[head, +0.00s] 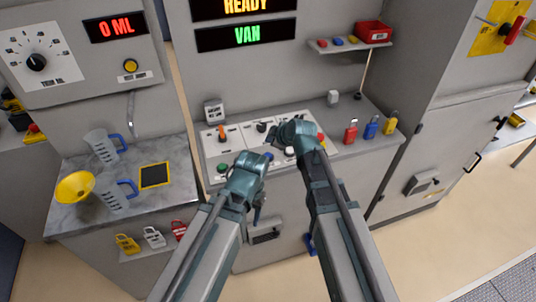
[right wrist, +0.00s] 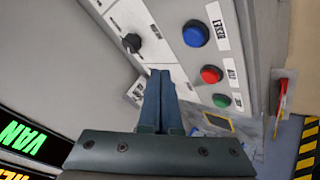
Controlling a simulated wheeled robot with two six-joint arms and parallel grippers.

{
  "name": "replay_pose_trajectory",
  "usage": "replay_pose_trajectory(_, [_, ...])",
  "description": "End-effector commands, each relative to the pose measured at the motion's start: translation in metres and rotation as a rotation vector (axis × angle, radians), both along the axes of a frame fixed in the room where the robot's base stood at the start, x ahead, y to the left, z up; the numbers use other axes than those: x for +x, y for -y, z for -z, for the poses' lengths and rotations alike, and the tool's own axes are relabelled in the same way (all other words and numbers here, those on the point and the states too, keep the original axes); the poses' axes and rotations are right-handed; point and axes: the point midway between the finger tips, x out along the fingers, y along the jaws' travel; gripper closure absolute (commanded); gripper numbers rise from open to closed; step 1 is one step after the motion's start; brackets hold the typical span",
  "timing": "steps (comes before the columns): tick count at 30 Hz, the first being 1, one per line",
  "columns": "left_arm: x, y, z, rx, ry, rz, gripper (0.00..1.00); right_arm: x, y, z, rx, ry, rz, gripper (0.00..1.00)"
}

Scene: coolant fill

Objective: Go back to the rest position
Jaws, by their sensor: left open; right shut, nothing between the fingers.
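My left gripper (head: 259,203) is the lower one in the head view, in front of the sloped control panel, with its jaws apart and nothing seen between them. My right gripper (head: 280,140) is over the panel, with an orange-red knob (head: 222,131) to its left. In the right wrist view my right fingers (right wrist: 158,100) are shut together and empty, with the white panel behind them. A black knob (right wrist: 132,43), a blue button (right wrist: 195,34), a red button (right wrist: 211,74) and a green button (right wrist: 221,100) show there. Contact with the panel cannot be told.
A marble counter at left holds two clear jugs (head: 101,148) with blue handles, a yellow funnel (head: 75,187) and a yellow-framed black pad (head: 155,175). Red, blue and yellow padlocks (head: 371,128) stand right of the panel. Displays read "0 ML", "READY" and "VAN". Floor is open at lower right.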

Motion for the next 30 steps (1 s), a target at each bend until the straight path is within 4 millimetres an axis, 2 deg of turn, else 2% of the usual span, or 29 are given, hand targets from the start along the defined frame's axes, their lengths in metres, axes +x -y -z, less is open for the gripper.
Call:
replay_pose_trajectory(13, [0.0, 0.0, 0.0, 0.0, 0.0, 0.0, 0.46, 0.0, 0.0, 0.0, 0.001, -0.001, 0.0, 1.0])
replay_pose_trajectory(16, [0.0, 0.0, 0.0, 0.0, 0.0, 0.0, 0.46, -0.011, -0.002, 0.005, 0.008, -0.042, 0.015, 1.0])
replay_pose_trajectory(17, [0.0, 0.0, 0.0, 0.0, 0.0, 0.0, 0.46, -0.019, -0.003, 0.008, 0.013, -0.07, 0.028, 1.0])
replay_pose_trajectory(20, [0.0, 0.0, 0.0, 0.0, 0.0, 0.0, 0.46, -0.058, -0.005, 0.025, 0.028, -0.221, 0.108, 1.0])
replay_pose_trajectory(23, [0.0, 0.0, 0.0, 0.0, 0.0, 0.0, 0.46, -0.109, 0.0, 0.044, 0.022, -0.412, 0.25, 1.0])
replay_pose_trajectory(27, [0.0, 0.0, 0.0, 0.0, 0.0, 0.0, 0.46, -0.176, 0.016, 0.061, -0.024, -0.627, 0.506, 1.0])
replay_pose_trajectory(30, [0.0, 0.0, 0.0, 0.0, 0.0, 0.0, 0.46, -0.213, 0.03, 0.066, -0.067, -0.72, 0.685, 1.0])
